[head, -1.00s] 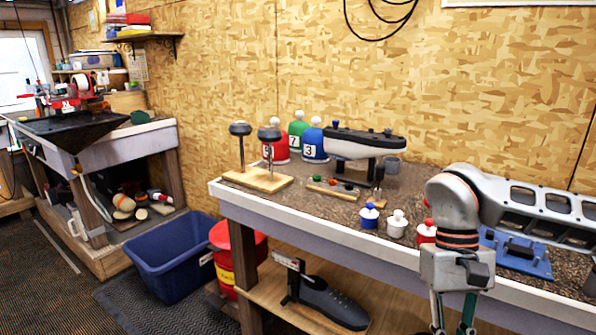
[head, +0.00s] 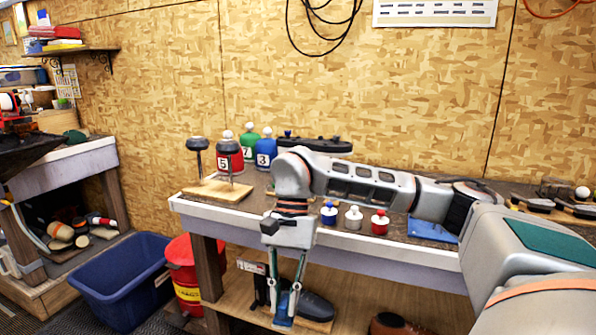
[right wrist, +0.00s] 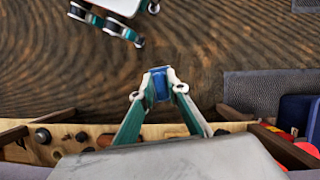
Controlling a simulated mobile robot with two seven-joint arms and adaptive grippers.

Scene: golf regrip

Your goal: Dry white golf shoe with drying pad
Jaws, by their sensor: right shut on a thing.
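My right gripper (head: 286,304) hangs fingers-down in front of the bench's lower shelf. It is shut on a small blue pad (head: 283,322), and the pad also shows between the fingertips in the right wrist view (right wrist: 160,84). A dark shoe (head: 316,306) lies on the lower shelf behind the fingers, partly hidden by them. No white golf shoe can be made out. In the right wrist view, a white and teal gripper part, seemingly my left gripper (right wrist: 118,28), shows at the top edge, cut off; its jaw opening is unclear.
The bench (head: 240,230) holds numbered bottles (head: 229,157), small capped jars (head: 353,217) and a wooden stand (head: 217,190). A blue bin (head: 120,285) and red bucket (head: 186,275) stand left of the shelf. A brown shoe (head: 395,326) is at the bottom edge. Dark floor is open in the wrist view.

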